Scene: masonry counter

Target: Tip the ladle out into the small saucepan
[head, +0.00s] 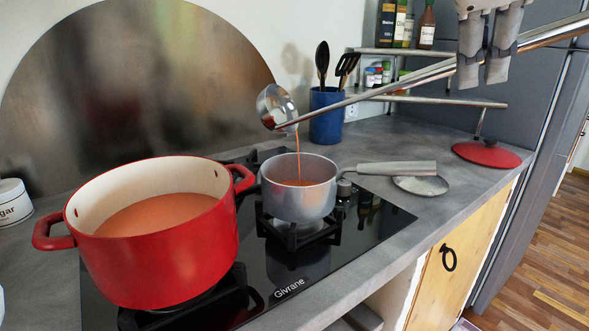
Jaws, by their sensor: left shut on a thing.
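The small saucepan (299,205) stands on the right burner, its handle pointing right, with orange-red soup inside. The steel ladle (275,106) is tilted above it, and a thin stream of soup (298,157) falls from its lip into the saucepan. The ladle's long handle runs up to the right. My left gripper (485,72), at the top right, is shut on that handle, far from the bowl. The inside of the bowl shows only partly. A large red pot (165,255) with soup in it stands on the left burner. My right gripper is not in view.
A blue utensil crock (326,118) stands close behind the ladle bowl. Shelves (440,99) with jars and bottles are behind the handle. A red lid (487,153) and a small grey disc (420,185) lie on the right counter. A sugar canister (13,203) stands far left.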

